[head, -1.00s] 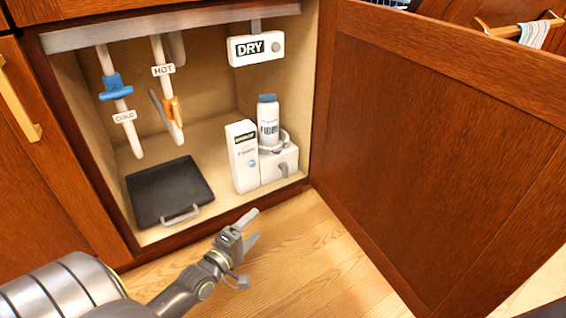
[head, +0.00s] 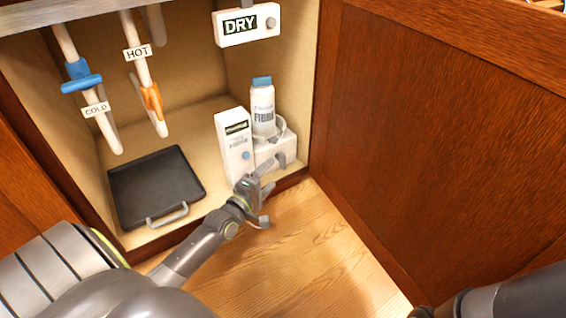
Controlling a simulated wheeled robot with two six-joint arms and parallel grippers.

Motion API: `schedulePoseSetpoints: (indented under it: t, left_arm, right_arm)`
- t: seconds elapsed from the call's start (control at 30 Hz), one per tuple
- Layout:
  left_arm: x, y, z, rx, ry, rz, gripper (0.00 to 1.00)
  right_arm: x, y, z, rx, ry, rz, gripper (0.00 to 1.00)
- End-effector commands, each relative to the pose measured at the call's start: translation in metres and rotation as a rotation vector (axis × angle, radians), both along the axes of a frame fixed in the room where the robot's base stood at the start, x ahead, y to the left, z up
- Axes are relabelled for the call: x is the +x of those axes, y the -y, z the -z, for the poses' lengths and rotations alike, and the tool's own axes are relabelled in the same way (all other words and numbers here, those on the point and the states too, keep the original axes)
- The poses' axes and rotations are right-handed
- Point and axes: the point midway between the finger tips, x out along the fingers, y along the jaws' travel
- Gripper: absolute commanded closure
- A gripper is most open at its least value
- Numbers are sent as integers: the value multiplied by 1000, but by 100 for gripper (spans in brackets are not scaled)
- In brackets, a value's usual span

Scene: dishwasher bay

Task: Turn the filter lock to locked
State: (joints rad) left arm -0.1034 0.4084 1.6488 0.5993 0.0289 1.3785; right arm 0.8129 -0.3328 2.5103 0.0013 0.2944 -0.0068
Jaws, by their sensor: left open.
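A white bottle (head: 263,108) with a blue cap, marked like a filter, stands upright in a white holder (head: 290,142) on the cabinet floor. A small grey lever (head: 281,158) on the holder's front looks like the filter lock; it hangs roughly downward. I cannot read a locked or unlocked mark. My left gripper (head: 271,174) is open and empty, just in front of the holder, with its upper finger close to the lever. I cannot tell whether they touch. My right gripper is out of view; only part of that arm shows at bottom right.
A white box (head: 234,145) stands left of the holder. A black tray (head: 157,183) lies on the cabinet floor. Cold (head: 80,82) and hot (head: 150,95) pipe valves hang at the left, a DRY unit (head: 246,25) above. The open door (head: 440,130) bounds the right.

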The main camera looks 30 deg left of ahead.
Motion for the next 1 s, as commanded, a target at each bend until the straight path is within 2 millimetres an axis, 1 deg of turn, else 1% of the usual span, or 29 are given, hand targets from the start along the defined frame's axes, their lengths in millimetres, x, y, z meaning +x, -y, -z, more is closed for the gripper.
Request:
schedulePoseSetpoints:
  t: [0.03, 0.2, 0.3, 0.4, 0.6, 0.87, 0.97, 1.0]
  left_arm:
    - [12, 0, 1, -1, 3, 0, 24]
    - [43, 0, 2, -2, 2, 0, 24]
    - [58, 0, 2, -1, 2, 0, 24]
    - [69, 0, 2, 0, 1, 0, 24]
    - [79, 0, 1, -1, -1, 0, 24]
    - [80, 0, 0, -1, -1, 0, 24]
    - [80, 0, 0, -1, 0, 0, 35]
    - [79, 0, 0, -1, 0, 0, 41]
  right_arm:
    - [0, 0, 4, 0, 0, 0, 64]
    - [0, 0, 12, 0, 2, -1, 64]
    - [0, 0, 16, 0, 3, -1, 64]
    - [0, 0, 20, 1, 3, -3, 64]
    - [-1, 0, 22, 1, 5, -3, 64]
    - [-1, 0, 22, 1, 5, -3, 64]
    - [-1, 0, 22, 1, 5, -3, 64]
    - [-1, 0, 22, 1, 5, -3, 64]
